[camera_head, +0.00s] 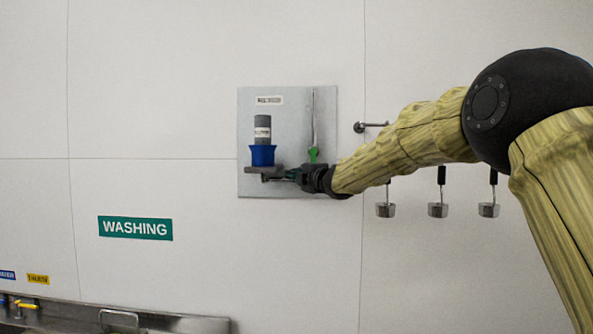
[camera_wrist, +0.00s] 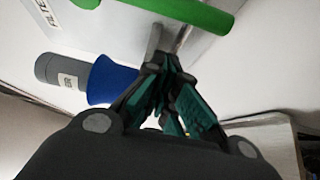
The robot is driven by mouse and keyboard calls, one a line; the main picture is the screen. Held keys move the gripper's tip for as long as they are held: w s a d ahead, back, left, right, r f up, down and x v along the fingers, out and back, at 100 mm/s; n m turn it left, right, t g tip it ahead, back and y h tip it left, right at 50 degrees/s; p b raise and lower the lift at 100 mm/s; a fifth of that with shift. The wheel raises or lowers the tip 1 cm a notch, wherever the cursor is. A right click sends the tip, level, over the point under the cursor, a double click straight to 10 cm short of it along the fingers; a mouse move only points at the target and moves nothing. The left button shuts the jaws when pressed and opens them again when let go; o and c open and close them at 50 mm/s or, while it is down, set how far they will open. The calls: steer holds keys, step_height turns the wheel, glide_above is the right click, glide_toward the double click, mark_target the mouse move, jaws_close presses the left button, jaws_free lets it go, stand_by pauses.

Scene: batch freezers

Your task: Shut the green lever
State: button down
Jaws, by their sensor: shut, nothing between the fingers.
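The green lever (camera_head: 313,154) is on a grey wall panel, in line with a thin vertical pipe. In the wrist view, the green lever (camera_wrist: 190,14) is a thick bar across the top, beyond my fingertips. My gripper (camera_head: 291,175) is in front of the panel's lower part, just below and left of the lever in the head view. In the wrist view my gripper (camera_wrist: 161,62) has its dark and teal fingers together, with nothing between them. I cannot tell whether the fingertips touch anything. My gripper and arm hide part of the panel.
A grey cylinder (camera_head: 262,128) with a blue collar (camera_head: 262,155) stands on the panel (camera_head: 290,108), left of the lever and close to my fingers. A short wall peg (camera_head: 372,126) and hanging scoops (camera_head: 437,209) are to the right. A washing sign (camera_head: 135,228) is lower left.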

steer(key=d, duration=0.2)
steer(key=d+p, duration=0.1)
steer(key=shift+w+r, duration=0.1)
steer(key=shift+w, duration=0.15)
steer(key=shift+a, duration=0.1)
steer(key=shift+d, duration=0.2)
